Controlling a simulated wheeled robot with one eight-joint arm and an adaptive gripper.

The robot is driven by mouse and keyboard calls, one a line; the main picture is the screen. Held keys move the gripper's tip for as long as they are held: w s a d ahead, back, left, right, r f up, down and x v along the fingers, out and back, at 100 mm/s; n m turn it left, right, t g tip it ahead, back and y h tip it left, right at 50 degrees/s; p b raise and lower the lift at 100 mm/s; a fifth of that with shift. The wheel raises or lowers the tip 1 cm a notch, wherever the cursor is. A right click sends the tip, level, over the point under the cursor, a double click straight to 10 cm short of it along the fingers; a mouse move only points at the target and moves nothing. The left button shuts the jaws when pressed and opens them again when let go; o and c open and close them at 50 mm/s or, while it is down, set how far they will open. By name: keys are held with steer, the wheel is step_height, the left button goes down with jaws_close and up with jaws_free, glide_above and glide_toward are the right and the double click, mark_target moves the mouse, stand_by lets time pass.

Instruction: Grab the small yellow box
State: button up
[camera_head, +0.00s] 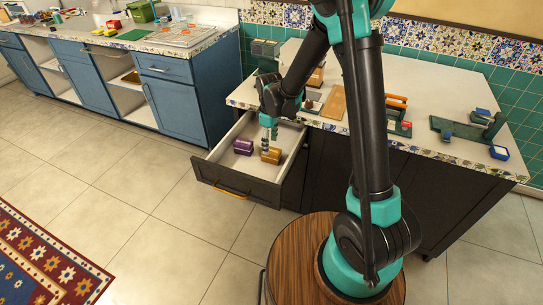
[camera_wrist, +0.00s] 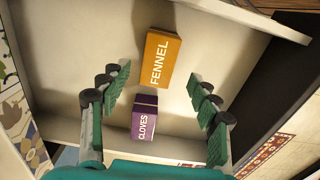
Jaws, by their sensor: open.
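The small yellow box (camera_head: 273,157), labelled FENNEL, lies in the open drawer (camera_head: 225,176). It also shows in the wrist view (camera_wrist: 157,70). A purple box (camera_head: 242,147), labelled CLOVES (camera_wrist: 145,122), lies beside it in the drawer. My gripper (camera_head: 268,147) points down into the drawer, close to the yellow box. In the wrist view my gripper's green fingers (camera_wrist: 158,80) are spread wide and hold nothing. The yellow box appears between and just past the fingertips there; the purple box appears lower, between the fingers. I cannot tell the exact height above the boxes.
The drawer walls stand around the boxes, and the counter (camera_head: 390,72) rises just behind the drawer. A wooden board (camera_head: 334,103) and several tools lie on it. Blue cabinets (camera_head: 175,105) stand at left. The tiled floor (camera_head: 140,220) in front is clear.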

mark_target(271, 151)
steer(key=shift+d+f, duration=0.15)
steer(key=shift+f, duration=1.4)
steer(key=shift+d+f, duration=0.1)
steer(key=shift+f, duration=1.45)
steer(key=c, duration=1.3)
